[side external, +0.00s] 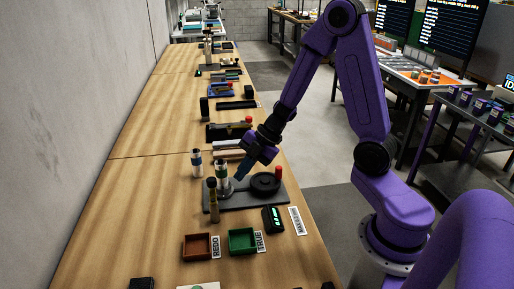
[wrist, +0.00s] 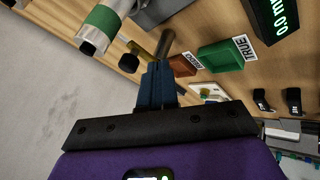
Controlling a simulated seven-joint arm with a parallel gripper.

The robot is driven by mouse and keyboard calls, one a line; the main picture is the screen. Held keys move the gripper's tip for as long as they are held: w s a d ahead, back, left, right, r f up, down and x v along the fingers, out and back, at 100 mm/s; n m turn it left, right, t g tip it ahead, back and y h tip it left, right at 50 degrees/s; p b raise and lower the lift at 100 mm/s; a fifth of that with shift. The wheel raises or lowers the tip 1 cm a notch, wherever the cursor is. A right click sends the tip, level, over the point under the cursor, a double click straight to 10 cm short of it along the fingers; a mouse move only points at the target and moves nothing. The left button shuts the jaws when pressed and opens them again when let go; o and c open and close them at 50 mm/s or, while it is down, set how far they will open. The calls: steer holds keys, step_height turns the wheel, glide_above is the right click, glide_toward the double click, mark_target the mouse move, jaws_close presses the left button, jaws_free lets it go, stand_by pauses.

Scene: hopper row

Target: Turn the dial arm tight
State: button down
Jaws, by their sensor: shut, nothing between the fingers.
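A dark fixture plate (side external: 246,203) on the bench carries a round black disc (side external: 265,184), a red-topped knob (side external: 278,171) and a pale post with a dark green band (side external: 222,180). I cannot tell for sure which part is the dial arm. My gripper (side external: 239,178) points down between the post and the disc. In the wrist view my gripper's blue fingers (wrist: 159,66) are together and empty. Their tips are near a grey rod (wrist: 166,42); contact is unclear. A dark-and-brass cylinder (side external: 213,199) stands at the plate's front left.
A brown-red tray (side external: 197,246) marked REDO and a green tray (side external: 242,241) marked TRUE sit in front. A small display (side external: 273,219) stands to their right; in the wrist view the display (wrist: 283,15) reads 0.0. Another banded cylinder (side external: 196,163) stands behind, toward the wall.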

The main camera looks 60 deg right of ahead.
steer(key=v, duration=0.8)
steer(key=shift+w+d, duration=0.25)
steer(key=shift+a, duration=0.1)
steer(key=w+a+r+m+t+h, duration=0.25)
steer(key=a+r+m+t, duration=0.2)
steer(key=a, duration=0.25)
steer(key=s+a+f+m+g+h, duration=0.1)
steer(key=s+g, duration=0.3)
steer(key=s, duration=0.8)
steer(key=s+f+m+g+h, duration=0.1)
steer(key=s+g, duration=0.3)
steer(key=s, duration=0.8)
steer(key=shift+s+a+f+m+h, duration=0.35)
steer(key=shift+a+f+m+h, duration=0.05)
steer(key=shift+m+h, duration=0.25)
